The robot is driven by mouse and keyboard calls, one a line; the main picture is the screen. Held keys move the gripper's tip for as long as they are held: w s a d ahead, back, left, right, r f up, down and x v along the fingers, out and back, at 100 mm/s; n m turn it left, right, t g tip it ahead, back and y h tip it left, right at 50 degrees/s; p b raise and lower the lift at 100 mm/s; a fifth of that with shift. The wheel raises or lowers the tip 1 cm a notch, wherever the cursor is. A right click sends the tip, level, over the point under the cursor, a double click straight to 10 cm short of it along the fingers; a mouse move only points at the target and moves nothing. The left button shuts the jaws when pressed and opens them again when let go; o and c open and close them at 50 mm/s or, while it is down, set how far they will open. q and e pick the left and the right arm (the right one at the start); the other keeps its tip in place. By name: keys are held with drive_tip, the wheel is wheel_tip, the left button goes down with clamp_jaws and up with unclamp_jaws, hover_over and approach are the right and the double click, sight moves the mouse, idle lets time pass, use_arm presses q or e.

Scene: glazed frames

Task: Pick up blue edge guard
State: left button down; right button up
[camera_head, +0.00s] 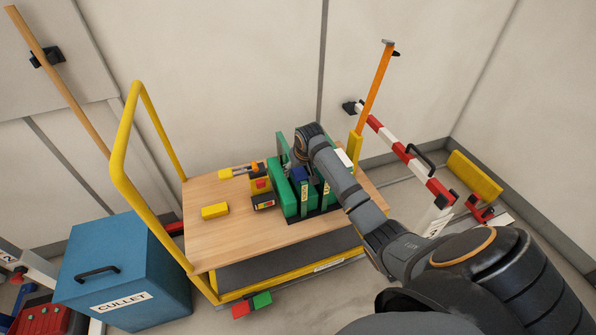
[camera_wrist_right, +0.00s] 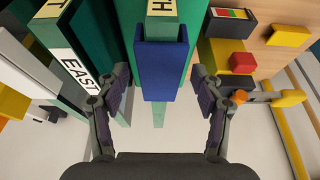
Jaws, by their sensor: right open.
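The blue edge guard (camera_wrist_right: 165,72) is a small blue channel fitted on the end of a green glazed frame (camera_wrist_right: 179,12) in the right wrist view. It also shows as a small blue patch (camera_head: 299,174) in the head view, among the green frames on the wooden cart top. My right gripper (camera_wrist_right: 162,105) is open, with one finger on each side of the edge guard and gaps between. In the head view my right gripper (camera_head: 310,160) is over the frames and partly hidden by its own wrist. My left gripper is out of view.
The cart (camera_head: 205,250) has a yellow handle. A yellow block (camera_head: 214,211) and a yellow-and-black tool sit left of the frames. A frame labelled EAST (camera_wrist_right: 75,75) stands close beside one finger. A blue CULLET bin (camera_head: 120,265) stands left of the cart.

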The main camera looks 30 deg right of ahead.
drive_tip(key=shift+f, duration=0.15)
idle(0.4)
drive_tip(key=c, duration=1)
